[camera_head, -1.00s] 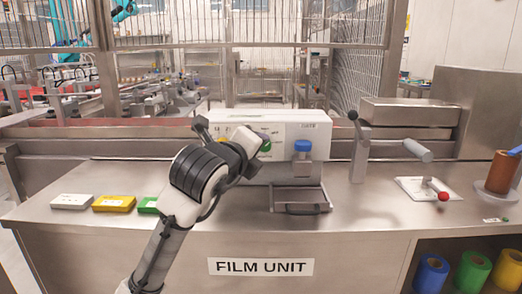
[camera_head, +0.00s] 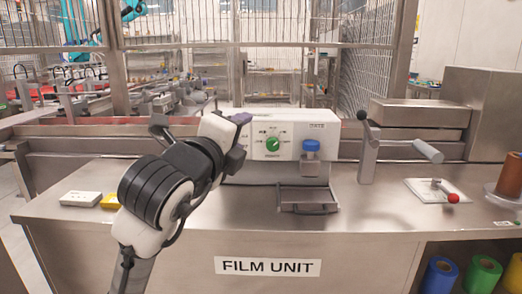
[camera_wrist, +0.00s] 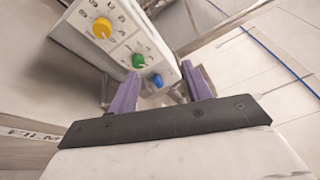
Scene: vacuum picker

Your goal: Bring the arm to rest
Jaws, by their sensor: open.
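My arm reaches up over the counter from the bottom left of the head view. The green knob also shows in the head view (camera_head: 273,144); the yellow one is hidden there.
A white block (camera_head: 80,198) and a partly covered yellow block (camera_head: 110,201) lie left. A lever (camera_head: 370,145) and a red-knobbed handle (camera_head: 452,197) are right. Open counter lies between.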

